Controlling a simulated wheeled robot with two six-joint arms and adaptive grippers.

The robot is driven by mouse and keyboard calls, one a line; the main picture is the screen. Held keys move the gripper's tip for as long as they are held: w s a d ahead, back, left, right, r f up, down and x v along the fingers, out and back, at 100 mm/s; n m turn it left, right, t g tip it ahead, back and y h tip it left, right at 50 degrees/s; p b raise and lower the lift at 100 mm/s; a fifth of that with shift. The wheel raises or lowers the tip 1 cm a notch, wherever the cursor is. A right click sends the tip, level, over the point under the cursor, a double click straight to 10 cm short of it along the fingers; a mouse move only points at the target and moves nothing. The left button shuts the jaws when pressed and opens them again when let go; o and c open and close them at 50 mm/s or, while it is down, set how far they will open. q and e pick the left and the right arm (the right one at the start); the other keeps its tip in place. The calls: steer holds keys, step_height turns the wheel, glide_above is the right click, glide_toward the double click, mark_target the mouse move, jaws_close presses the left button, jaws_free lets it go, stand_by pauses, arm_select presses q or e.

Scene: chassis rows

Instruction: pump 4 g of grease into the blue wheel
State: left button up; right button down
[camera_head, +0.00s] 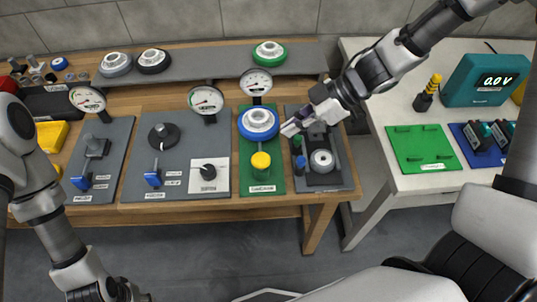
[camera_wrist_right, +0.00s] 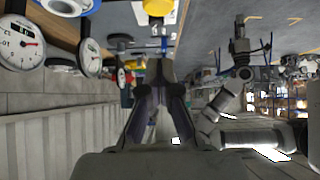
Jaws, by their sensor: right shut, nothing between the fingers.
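The blue wheel (camera_head: 258,123), a blue ring with a white hub, sits flat at the back of the green panel (camera_head: 276,187). A yellow round cap (camera_head: 261,161) stands in front of it on that panel. A round white gauge (camera_head: 256,82) stands behind the wheel; its reading is too small to tell. My right gripper (camera_head: 290,129) is shut and empty, just right of the wheel, above the edge of the grey panel. Its shut fingers also show in the right wrist view (camera_wrist_right: 160,75). My left arm hangs at the left; its gripper (camera_head: 128,293) is unclear at the bottom edge.
A grey panel (camera_head: 340,180) with dark fittings adjoins the green one on the right. Grey panels with levers (camera_head: 153,178) and gauges (camera_head: 206,99) are to the left. Wheels, including a green one (camera_head: 269,52), lie on the rear shelf. A white table (camera_head: 415,182) stands to the right.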

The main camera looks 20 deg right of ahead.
steer(key=b, duration=0.3)
glide_above(269, 160)
steer(key=f, duration=0.6)
steer(key=shift+w+a+f, duration=0.1)
steer(key=shift+w+a, duration=0.15)
steer(key=shift+w, duration=0.05)
step_height(269, 160, down, 2)
steer(key=shift+f, duration=0.15)
steer(key=shift+s+d+f+b, duration=0.1)
steer(key=shift+d+f+b, duration=0.15)
steer(key=shift+f, duration=0.2)
arm_select(q)
step_height(269, 160, down, 5)
steer(key=shift+r, duration=0.1)
arm_select(e)
steer(key=shift+a, duration=0.15)
arm_select(q)
steer(key=shift+a, duration=0.1)
arm_select(e)
steer(key=shift+f+b, duration=0.45)
steer(key=shift+f, duration=1)
arm_select(q)
steer(key=shift+s+f, duration=0.1)
steer(key=shift+f, duration=0.3)
arm_select(e)
steer(key=shift+s, duration=0.15)
